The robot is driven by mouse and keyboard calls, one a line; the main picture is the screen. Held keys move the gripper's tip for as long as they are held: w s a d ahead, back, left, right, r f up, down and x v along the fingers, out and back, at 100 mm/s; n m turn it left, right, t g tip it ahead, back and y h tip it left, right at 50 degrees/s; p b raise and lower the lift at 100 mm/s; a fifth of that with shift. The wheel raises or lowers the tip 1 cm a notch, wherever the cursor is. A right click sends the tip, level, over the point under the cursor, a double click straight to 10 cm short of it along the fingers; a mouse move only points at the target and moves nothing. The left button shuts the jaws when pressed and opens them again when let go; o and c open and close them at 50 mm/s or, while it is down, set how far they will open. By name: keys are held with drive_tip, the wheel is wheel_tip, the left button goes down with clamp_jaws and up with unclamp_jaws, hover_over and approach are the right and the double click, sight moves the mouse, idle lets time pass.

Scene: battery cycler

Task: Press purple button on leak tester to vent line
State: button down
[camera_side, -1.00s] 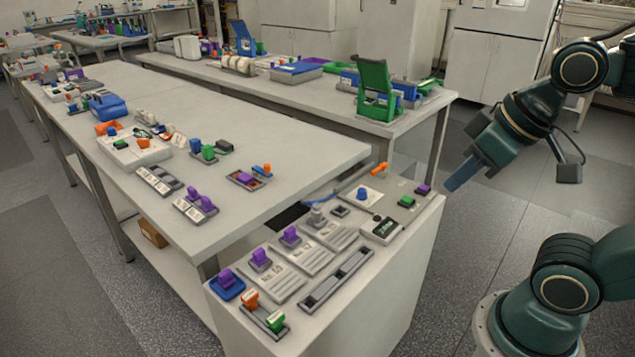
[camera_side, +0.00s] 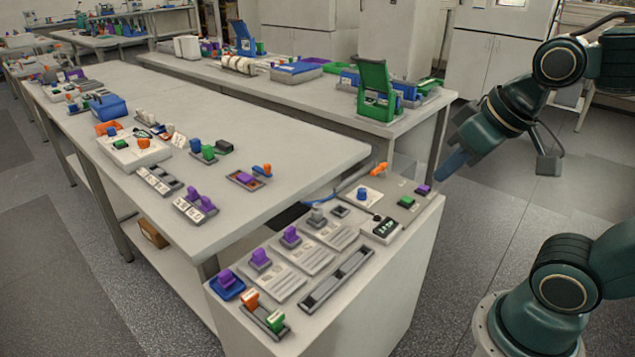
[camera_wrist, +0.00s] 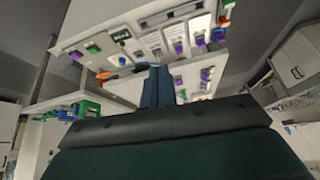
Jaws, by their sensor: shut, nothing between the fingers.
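The leak tester panel (camera_side: 375,205) lies on top of the white cabinet, at its far right part. Its purple button (camera_side: 423,190) is at the right end, next to a green button (camera_side: 406,202). The purple button also shows at the left in the wrist view (camera_wrist: 76,55). My gripper (camera_side: 440,176) has blue fingers, shut and empty. In the side view its tips appear just right of and above the purple button, with a visible gap. In the wrist view the fingers (camera_wrist: 157,85) point at the cabinet, well right of the button.
The panel also has a small display (camera_side: 385,229), a blue knob (camera_side: 362,193) and an orange handle (camera_side: 379,168). A clear upright sheet appears behind them.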

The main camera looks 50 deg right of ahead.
drive_tip(key=w+d+f+m+h, duration=0.1)
drive_tip(key=w+d+m+h, duration=0.1)
drive_tip(key=w+d+m, duration=0.6)
drive_tip(key=m+h, duration=0.5)
drive_tip(key=m, duration=0.6)
hover_over(424, 189)
wheel_tip(424, 189, down, 17)
drive_tip(key=shift+f, duration=0.2)
drive_tip(key=shift+f, duration=0.15)
drive_tip(key=shift+f, duration=4.25)
drive_tip(key=shift+f, duration=0.2)
drive_tip(key=shift+f, duration=0.25)
